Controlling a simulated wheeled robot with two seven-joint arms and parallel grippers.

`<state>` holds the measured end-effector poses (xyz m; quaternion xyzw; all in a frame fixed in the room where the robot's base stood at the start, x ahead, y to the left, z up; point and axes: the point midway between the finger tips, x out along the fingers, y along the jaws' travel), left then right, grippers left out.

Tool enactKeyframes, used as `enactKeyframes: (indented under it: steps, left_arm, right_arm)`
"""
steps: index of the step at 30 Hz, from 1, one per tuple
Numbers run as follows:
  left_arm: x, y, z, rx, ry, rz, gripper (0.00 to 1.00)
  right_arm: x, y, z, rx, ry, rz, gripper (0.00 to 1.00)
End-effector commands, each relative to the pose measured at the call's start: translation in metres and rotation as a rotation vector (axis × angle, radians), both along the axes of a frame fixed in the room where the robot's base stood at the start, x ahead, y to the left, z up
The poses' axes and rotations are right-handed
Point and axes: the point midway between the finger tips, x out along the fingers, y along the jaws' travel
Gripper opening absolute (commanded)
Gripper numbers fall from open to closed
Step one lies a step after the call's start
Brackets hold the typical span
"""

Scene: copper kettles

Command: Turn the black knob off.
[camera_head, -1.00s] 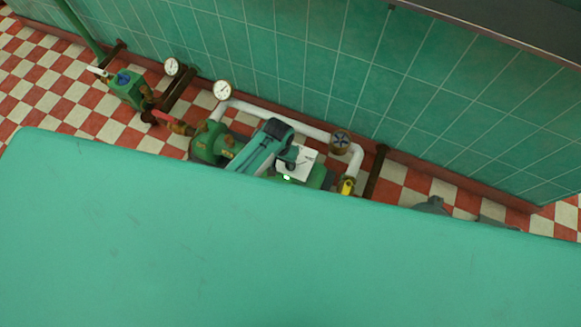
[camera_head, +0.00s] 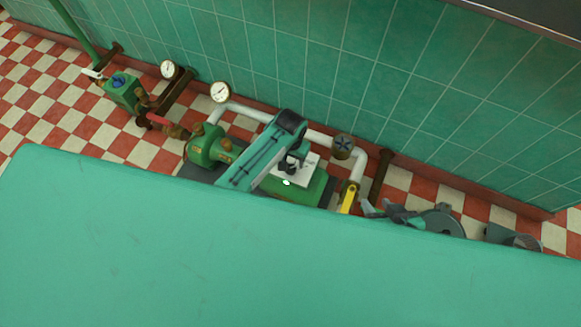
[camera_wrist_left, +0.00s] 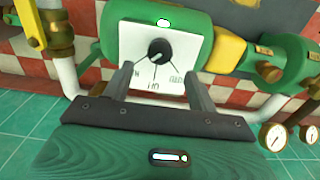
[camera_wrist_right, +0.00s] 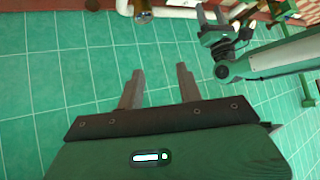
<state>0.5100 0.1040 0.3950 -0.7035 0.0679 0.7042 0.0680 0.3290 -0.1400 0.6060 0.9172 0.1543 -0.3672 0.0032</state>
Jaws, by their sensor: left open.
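The black knob (camera_wrist_left: 157,50) sits at the middle of a white dial plate (camera_wrist_left: 135,42) with lettering, on the front of a green housing. In the left wrist view my left gripper (camera_wrist_left: 157,68) is open, with the knob between and just beyond its fingertips; I cannot tell if they touch it. In the head view my left gripper (camera_head: 292,163) is small and dark over the white plate (camera_head: 300,172), and the knob cannot be made out. My right gripper (camera_wrist_right: 160,70) is open and empty, facing green tiles. In the head view it (camera_head: 384,208) is right of the yellow lever.
White piping (camera_head: 320,137) runs along the tiled wall, with a round valve wheel (camera_head: 343,145) and a yellow lever (camera_head: 348,197) right of the housing. A green motor body (camera_head: 207,147) and gauges (camera_head: 220,92) stand left. A large green surface fills the head view's foreground.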

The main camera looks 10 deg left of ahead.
Motion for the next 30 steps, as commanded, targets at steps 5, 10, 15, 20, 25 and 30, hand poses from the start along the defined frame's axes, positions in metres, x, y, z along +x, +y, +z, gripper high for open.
enactKeyframes:
  steps: [5, 10, 15, 20, 25, 30]
  left_arm:
    - [0.000, 0.000, -0.027, 0.000, 0.000, 0.000, 0.59]
    - [0.000, 0.000, -0.048, 0.000, 0.000, -0.001, 0.59]
    - [0.000, 0.000, -0.063, 0.000, -0.001, -0.001, 0.59]
    - [0.000, 0.000, -0.070, 0.000, 0.000, -0.001, 0.59]
    - [0.000, 0.000, -0.072, 0.000, -0.001, -0.001, 0.59]
    - [0.000, 0.000, -0.072, 0.000, -0.001, -0.001, 0.59]
  right_arm:
    - [0.006, 0.016, -0.003, 0.055, -0.097, 0.013, 0.36]
    - [0.010, 0.030, -0.002, 0.110, -0.188, 0.021, 0.36]
    - [0.011, 0.041, 0.001, 0.154, -0.257, 0.025, 0.36]
    - [0.012, 0.045, 0.004, 0.178, -0.295, 0.025, 0.36]
    - [0.012, 0.047, 0.006, 0.185, -0.308, 0.025, 0.36]
    - [0.012, 0.047, 0.006, 0.185, -0.308, 0.025, 0.36]
